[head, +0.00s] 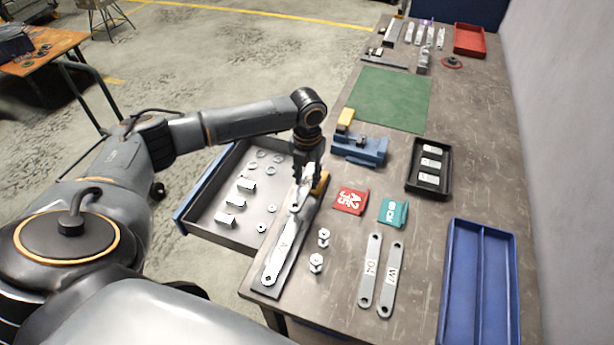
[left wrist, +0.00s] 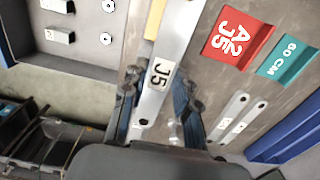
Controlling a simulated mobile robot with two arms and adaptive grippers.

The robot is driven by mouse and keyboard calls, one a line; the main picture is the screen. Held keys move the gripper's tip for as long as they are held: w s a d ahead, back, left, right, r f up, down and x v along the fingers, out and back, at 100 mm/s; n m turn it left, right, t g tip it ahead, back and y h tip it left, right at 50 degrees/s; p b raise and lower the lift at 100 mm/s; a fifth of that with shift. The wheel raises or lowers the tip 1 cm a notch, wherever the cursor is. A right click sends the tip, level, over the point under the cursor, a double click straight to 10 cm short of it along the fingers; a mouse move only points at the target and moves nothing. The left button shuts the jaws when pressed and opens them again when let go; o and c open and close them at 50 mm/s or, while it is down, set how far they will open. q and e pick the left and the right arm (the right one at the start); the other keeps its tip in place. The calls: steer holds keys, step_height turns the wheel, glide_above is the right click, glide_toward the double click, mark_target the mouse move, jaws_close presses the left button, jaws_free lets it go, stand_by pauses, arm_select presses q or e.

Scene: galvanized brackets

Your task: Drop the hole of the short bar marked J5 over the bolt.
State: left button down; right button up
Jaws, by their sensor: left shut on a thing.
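My left gripper (head: 306,168) points down over the near-left part of the workbench. It is shut on the short bar (head: 307,183); in the left wrist view the bar marked J5 (left wrist: 160,74) lies between the two fingers (left wrist: 158,100), and a dark hole shows near its lower end. Below the gripper in the head view, a long light bar marked A (head: 284,243) lies on a dark base plate. The gripper and short bar cover the bar's far end. I cannot clearly make out the bolt or whether the hole is over it. My right gripper is not in view.
A yellow block (head: 321,184) stands close beside the gripper. An open drawer (head: 203,206) with small parts is at left. Red (head: 350,201) and teal (head: 393,212) signs, two bolt-like parts (head: 316,263), two flat bars (head: 370,270) and a blue tray (head: 447,290) are at right.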

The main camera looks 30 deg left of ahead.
arm_select(q)
steer(key=shift+f, duration=0.4)
stand_by(0.7)
steer(key=shift+f+b, duration=0.6)
steer(key=shift+f, duration=1.4)
stand_by(0.3)
steer(key=c, duration=0.9)
jaws_free()
steer(key=shift+c, duration=0.2)
step_height(320, 180, up, 12)
